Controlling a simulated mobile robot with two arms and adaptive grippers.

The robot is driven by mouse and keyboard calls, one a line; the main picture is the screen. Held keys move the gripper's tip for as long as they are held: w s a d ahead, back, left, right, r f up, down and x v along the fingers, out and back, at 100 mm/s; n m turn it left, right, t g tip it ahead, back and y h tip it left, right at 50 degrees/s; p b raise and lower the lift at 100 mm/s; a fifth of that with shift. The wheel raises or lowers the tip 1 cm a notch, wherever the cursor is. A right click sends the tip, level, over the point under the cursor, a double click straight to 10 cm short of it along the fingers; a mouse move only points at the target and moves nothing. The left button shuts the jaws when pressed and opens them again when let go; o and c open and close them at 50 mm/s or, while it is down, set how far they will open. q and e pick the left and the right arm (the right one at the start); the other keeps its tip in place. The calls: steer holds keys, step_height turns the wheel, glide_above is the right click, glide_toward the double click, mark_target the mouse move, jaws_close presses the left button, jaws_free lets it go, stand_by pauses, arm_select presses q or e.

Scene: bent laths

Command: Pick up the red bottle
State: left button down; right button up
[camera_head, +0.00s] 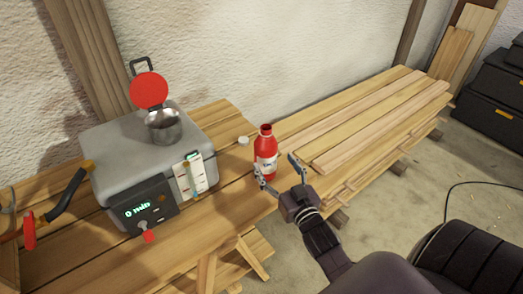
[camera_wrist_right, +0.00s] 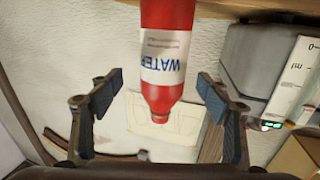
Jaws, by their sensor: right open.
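The red bottle (camera_head: 266,142) stands upright on the wooden bench near its right end, with a white label. My right gripper (camera_head: 279,171) is open, with its fingers beside the bottle's lower part on the right and near side. In the right wrist view the red bottle (camera_wrist_right: 168,18) appears upside down, its label reading "WATER". It lies between the two open fingers of my right gripper (camera_wrist_right: 160,85) in the picture, with a gap on each side. I cannot tell how deep it is between them. My left gripper is not in view.
A grey steam box (camera_head: 110,140) with a metal pot (camera_head: 163,130) and a red round lid (camera_head: 149,90) stands left of the bottle. Long laths (camera_head: 370,115) lie to the right. Black cases (camera_head: 495,90) stand far right.

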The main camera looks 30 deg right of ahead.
mark_target(271, 158)
steer(key=w, duration=0.1)
steer(key=w+p, duration=0.1)
steer(key=w, duration=0.1)
steer(key=shift+w+d+r, duration=0.1)
steer(key=shift+w+r, duration=0.1)
steer(key=shift+r, duration=0.2)
steer(key=shift+w+d+f, duration=0.1)
steer(key=shift+w+f, duration=0.05)
steer(key=shift+w, duration=0.5)
steer(key=shift+w+d+f, duration=0.1)
steer(key=shift+w, duration=0.8)
steer(key=c, duration=1)
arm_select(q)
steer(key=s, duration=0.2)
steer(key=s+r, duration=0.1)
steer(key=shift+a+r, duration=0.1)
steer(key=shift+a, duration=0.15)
arm_select(e)
steer(key=c, duration=0.4)
steer(key=shift+r, duration=0.15)
